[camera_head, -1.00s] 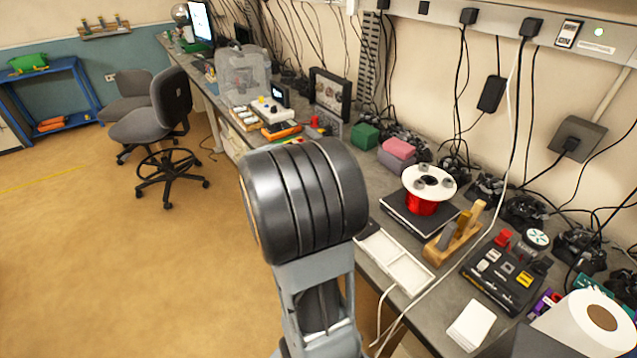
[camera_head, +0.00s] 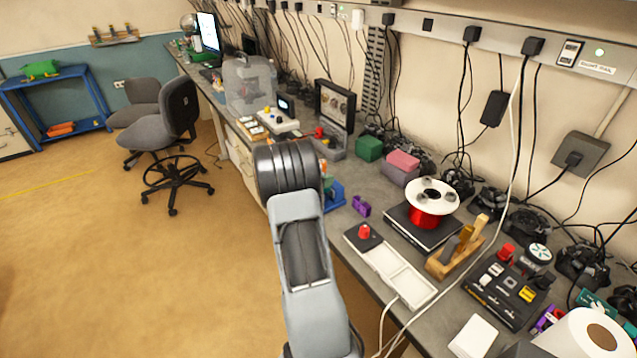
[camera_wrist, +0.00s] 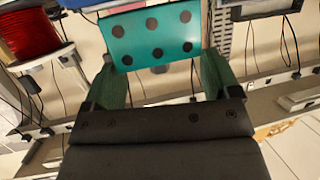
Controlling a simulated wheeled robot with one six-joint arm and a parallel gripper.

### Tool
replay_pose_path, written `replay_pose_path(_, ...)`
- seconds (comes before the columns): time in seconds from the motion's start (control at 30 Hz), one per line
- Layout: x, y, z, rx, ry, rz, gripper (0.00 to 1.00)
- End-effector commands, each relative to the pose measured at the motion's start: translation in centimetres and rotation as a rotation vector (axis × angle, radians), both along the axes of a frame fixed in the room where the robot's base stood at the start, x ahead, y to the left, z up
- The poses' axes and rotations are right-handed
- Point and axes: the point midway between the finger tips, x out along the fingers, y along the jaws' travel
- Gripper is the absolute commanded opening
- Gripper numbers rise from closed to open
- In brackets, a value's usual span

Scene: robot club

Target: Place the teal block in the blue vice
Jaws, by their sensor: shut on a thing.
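The teal block (camera_wrist: 152,35) has dark round dots on its face and sits between the green fingers of my gripper (camera_wrist: 160,62) in the wrist view. My gripper is shut on it. In the head view my own arm hides the gripper and the block. A blue thing that looks like the blue vice (camera_head: 334,195) stands near the front edge of the bench, just right of my arm, partly hidden by it. I cannot see its jaws clearly.
Right of the vice are a purple piece (camera_head: 361,206), a white tray (camera_head: 408,282) with a red-topped item (camera_head: 364,234), and a red spool (camera_head: 428,216). Green (camera_head: 369,148) and pink (camera_head: 403,160) blocks lie farther back. A grey case (camera_head: 249,82) stands farther left.

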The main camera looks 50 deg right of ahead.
Motion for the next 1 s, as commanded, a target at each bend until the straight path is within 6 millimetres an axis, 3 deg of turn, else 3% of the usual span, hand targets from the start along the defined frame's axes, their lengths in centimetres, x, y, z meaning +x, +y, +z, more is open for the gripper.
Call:
replay_pose_path(0.33,0.4,-0.4,-3.3,0.000,0.002,-0.002,0.52)
replay_pose_path(0.93,0.4,-0.4,-4.6,0.000,0.000,-0.001,0.52)
replay_pose_path(0.97,0.3,-0.4,-4.7,0.002,0.001,-0.001,0.83)
replay_pose_path(1.0,0.3,-0.4,-4.6,0.002,0.002,0.000,0.87)
